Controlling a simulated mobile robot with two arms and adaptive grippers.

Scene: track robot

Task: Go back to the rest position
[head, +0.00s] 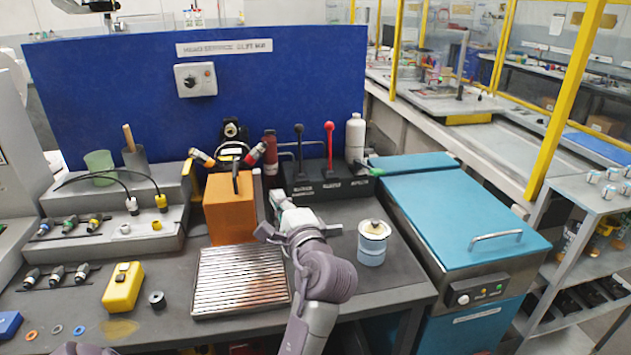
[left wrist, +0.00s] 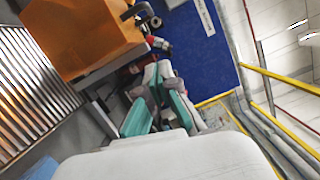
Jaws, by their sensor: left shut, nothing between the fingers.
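My left gripper (head: 279,203) is shut and empty above the back of the workbench, just right of the orange box (head: 229,216). Its shut fingers also show in the left wrist view (left wrist: 160,74), with the orange box (left wrist: 95,35) at the upper left of that view. The fingers appear apart from the box. My left forearm and wrist cover part of the bench front. My right gripper is in neither view.
A ribbed metal tray (head: 241,283) lies left of my arm. A white-and-blue canister (head: 372,246) stands to its right. Behind are a lever block (head: 325,180) and a blue panel (head: 110,95). A teal-lidded unit (head: 455,215) is on the right.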

